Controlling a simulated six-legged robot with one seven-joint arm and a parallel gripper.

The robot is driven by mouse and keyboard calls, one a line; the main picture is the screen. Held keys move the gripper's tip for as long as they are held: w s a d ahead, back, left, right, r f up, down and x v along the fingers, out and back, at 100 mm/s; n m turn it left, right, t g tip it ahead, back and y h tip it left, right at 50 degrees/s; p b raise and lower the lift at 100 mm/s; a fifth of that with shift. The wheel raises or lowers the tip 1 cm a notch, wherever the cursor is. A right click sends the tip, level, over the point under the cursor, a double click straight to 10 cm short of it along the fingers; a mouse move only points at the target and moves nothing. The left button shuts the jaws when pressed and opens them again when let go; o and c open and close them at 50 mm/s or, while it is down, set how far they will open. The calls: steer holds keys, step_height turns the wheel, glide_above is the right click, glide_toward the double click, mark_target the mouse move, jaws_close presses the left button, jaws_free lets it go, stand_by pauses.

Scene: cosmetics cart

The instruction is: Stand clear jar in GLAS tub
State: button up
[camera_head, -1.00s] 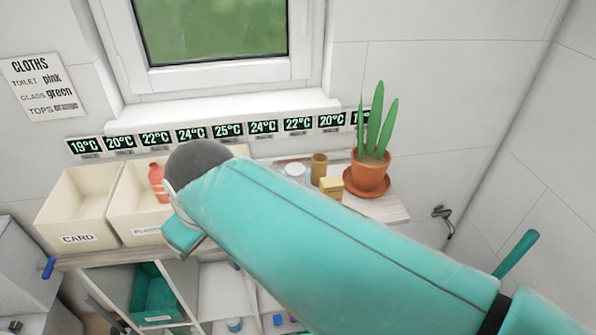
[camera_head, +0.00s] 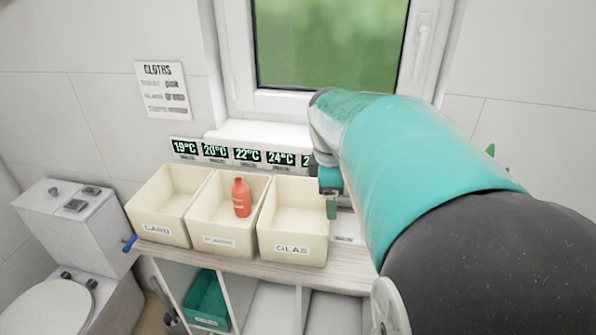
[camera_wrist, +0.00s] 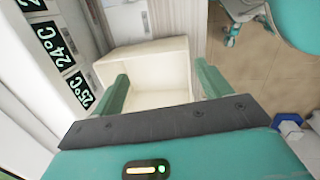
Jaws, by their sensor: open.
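The cream GLAS tub (camera_head: 292,247) stands at the right end of a row of three tubs on the shelf top. The part of its inside that shows looks empty. My gripper (camera_head: 331,212) is at the tub's right rim in the head view, pointing down. In the wrist view my gripper (camera_wrist: 161,72) is open, its two green fingers apart with nothing seen between them. A cream tub (camera_wrist: 130,60) lies beyond the fingers there. I cannot make out the clear jar in either current view; my arm hides the shelf to the right.
The CARD tub (camera_head: 160,230) and a middle tub (camera_head: 222,240) holding a red bottle (camera_head: 241,197) stand left of the GLAS tub. Temperature cards (camera_head: 247,155) line the wall behind. A toilet (camera_head: 60,290) is at far left. Open compartments lie below the shelf top.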

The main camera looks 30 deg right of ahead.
steer(key=d+f+n+g+y, duration=0.1)
steer(key=d+f+n, duration=0.15)
steer(key=d, duration=0.55)
steer(key=d+f+n+y, duration=0.1)
steer(key=d+f+n, duration=0.15)
steer(key=d, duration=0.55)
steer(key=shift+n, duration=0.4)
steer(key=f, duration=1.3)
steer(key=shift+w+a, duration=0.1)
steer(key=shift+a, duration=0.1)
steer(key=c, duration=1.2)
steer(key=shift+r, duration=0.1)
